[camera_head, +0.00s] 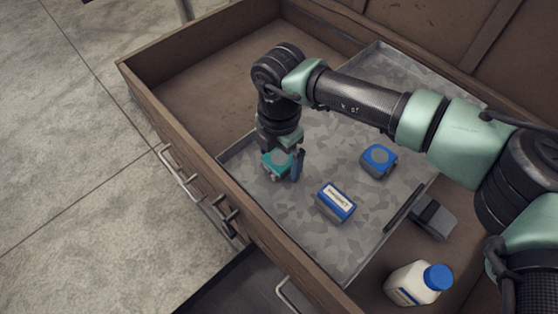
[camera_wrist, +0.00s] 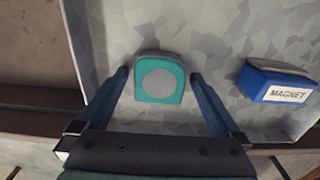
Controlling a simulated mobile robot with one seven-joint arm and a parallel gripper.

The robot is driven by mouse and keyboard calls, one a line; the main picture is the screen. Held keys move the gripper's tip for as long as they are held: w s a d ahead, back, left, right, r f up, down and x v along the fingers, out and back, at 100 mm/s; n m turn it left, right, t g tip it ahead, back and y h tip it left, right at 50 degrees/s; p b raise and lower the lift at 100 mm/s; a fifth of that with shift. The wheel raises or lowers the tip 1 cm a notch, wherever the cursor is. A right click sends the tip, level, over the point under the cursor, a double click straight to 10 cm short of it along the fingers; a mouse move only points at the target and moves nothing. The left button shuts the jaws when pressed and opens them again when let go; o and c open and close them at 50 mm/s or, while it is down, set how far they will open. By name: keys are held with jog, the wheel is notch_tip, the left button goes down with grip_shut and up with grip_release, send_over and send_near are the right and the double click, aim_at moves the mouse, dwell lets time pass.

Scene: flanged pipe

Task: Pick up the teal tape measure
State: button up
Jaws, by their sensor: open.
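The teal tape measure (camera_wrist: 158,80) lies on the grey metal tray (camera_wrist: 215,22), a grey disc on its upper face. In the head view the tape measure (camera_head: 274,163) is partly hidden by my gripper (camera_head: 285,172). In the wrist view my gripper (camera_wrist: 162,78) is open, with one blue finger on each side of the tape measure. A gap shows between each finger and the tape measure. Whether the fingertips reach down to the tray cannot be told.
A blue-and-white magnet box (camera_head: 337,201) and a blue tape measure (camera_head: 378,160) lie on the tray to the right. A white bottle with a blue cap (camera_head: 418,284) and a grey object (camera_head: 433,217) are beside the tray. The wooden drawer wall (camera_head: 190,160) runs close to the left.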

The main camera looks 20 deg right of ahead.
jog(key=c, duration=1.6)
